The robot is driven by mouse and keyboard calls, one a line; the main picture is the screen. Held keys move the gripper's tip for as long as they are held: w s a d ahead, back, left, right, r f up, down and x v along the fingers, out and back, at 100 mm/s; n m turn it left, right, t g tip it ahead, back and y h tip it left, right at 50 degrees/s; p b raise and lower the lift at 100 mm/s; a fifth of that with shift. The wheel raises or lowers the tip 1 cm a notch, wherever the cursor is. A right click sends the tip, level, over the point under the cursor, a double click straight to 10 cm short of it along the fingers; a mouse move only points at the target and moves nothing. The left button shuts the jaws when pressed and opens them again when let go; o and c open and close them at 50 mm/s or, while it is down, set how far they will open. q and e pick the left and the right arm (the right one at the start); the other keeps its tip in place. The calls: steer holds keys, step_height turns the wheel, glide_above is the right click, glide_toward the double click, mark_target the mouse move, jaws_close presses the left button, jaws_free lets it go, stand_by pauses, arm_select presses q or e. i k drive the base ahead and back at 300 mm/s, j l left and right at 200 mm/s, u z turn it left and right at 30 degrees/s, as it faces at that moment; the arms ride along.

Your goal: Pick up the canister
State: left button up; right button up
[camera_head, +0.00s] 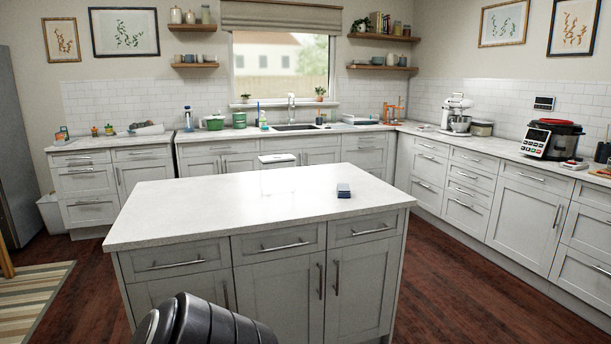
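Canister-like containers stand on the upper wooden shelf left of the window: a pale lidded one (176,15), a second one (190,17) beside it and a greenish jar (205,14). A green lidded container (239,120) stands on the back counter below the window. I cannot tell which of these is the task's canister. All are far across the room, beyond the island. Neither of my grippers is in view. A dark rounded part at the bottom edge appears to be mine.
A white-topped island (230,208) stands close in front, with a small dark blue object (344,190) on it. Counters line the back and right walls. A red-and-black cooker (551,139) and a stand mixer (456,114) stand at right. Dark wooden floor is open right of the island.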

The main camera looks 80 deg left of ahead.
mark_target(277, 178)
steer(key=j+u, duration=0.1)
steer(key=u, duration=2.45)
steer(key=i+j+z, duration=0.45)
steer(key=i, duration=0.3)
